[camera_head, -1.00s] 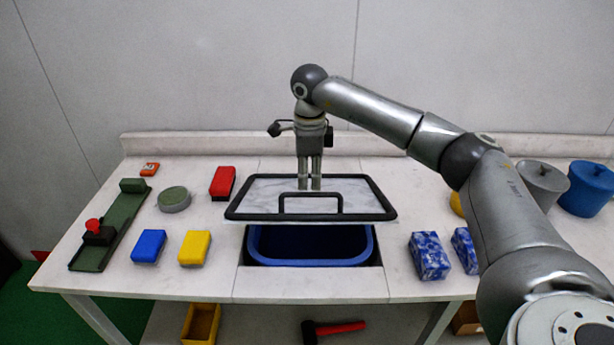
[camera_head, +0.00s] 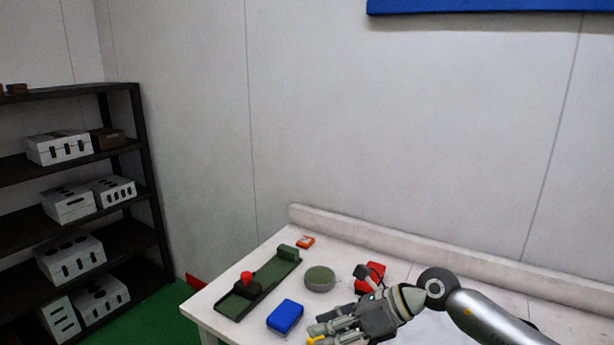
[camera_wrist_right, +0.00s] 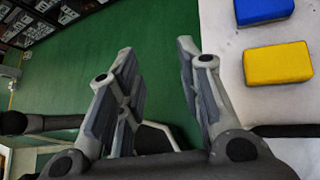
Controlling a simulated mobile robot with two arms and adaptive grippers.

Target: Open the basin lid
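The basin and most of its lid are outside the head view. In the right wrist view a dark bar (camera_wrist_right: 285,130) crosses the lower right, which looks like the lid's black rim. I cannot tell how the lid now rests. My right gripper (camera_head: 320,334) is over the left part of the table near the yellow block, at the bottom of the head view. Its fingers are spread with nothing between them, as the right wrist view (camera_wrist_right: 156,50) shows. My left gripper is not in view.
A yellow block (camera_wrist_right: 278,65) lies beside the blue one. A dark shelf (camera_head: 140,190) stands left.

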